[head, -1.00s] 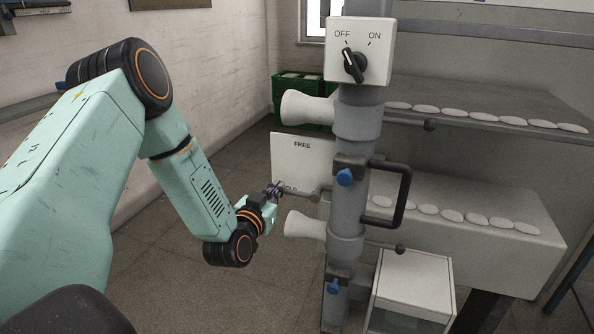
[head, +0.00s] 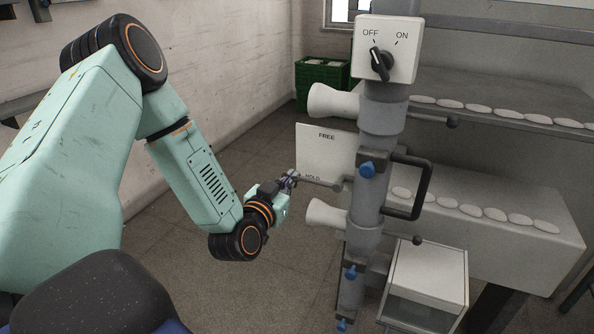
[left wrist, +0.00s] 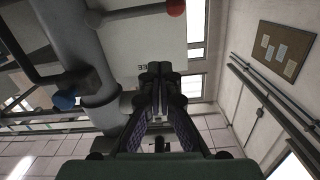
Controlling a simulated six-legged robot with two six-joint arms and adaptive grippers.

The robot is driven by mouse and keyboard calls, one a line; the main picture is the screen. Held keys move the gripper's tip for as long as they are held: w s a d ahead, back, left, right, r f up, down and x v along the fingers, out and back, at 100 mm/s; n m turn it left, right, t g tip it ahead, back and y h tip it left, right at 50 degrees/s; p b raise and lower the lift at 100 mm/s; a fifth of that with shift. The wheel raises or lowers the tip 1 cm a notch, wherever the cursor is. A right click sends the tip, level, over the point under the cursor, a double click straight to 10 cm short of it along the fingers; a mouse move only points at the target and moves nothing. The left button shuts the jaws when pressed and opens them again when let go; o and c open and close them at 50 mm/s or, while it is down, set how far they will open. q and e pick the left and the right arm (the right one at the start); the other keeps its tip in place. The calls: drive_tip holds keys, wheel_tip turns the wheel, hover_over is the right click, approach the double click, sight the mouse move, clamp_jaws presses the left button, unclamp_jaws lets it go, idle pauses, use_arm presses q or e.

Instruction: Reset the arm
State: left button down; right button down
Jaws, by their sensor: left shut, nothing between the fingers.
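A grey lever arm (head: 322,183) sticks out left from the grey column (head: 370,215), level with the HOLD mark on a white plate (head: 325,152) lettered FREE above. In the left wrist view the lever (left wrist: 130,15) ends in a red knob (left wrist: 175,8), which my gripper hides in the head view. My left gripper (head: 291,180) is at the lever's outer end, shut and empty. In the left wrist view its fingers (left wrist: 160,72) are together in front of the plate (left wrist: 150,45), apart from the knob in the picture. My right gripper is not in view.
A switch box (head: 385,50) with an OFF/ON knob is high on the column. A black handle (head: 427,190) and white cones (head: 333,101) stick out from it. Shelves with white pieces stand right, a green crate (head: 322,84) behind. Floor left of the column is clear.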

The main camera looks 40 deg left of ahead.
use_arm(q)
drive_tip(key=s+d+f+n+g+h+b, duration=0.1)
drive_tip(key=s+d+f+g+h+b, duration=0.15)
drive_tip(key=s+d+f, duration=0.4)
drive_tip(key=s+d+f+g+h+b, duration=0.15)
drive_tip(key=s+f+g, duration=0.25)
drive_tip(key=f, duration=0.6)
drive_tip(key=s+d+f+n+g+h+b, duration=0.1)
drive_tip(key=s+d+f+g+b, duration=0.3)
drive_tip(key=f, duration=0.4)
drive_tip(key=s+d+f+m+g+b, duration=0.1)
drive_tip(key=s+d+f+g+b, duration=0.1)
drive_tip(key=s+f+b, duration=0.3)
drive_tip(key=s+d+f+m+g+b, duration=0.1)
drive_tip(key=s+f+g+b, duration=0.3)
drive_tip(key=s+f, duration=1)
drive_tip(key=shift+s+d+f+m+y+b, duration=0.2)
drive_tip(key=shift+s+d+m+y+b, duration=0.3)
drive_tip(key=shift+d+b, duration=0.55)
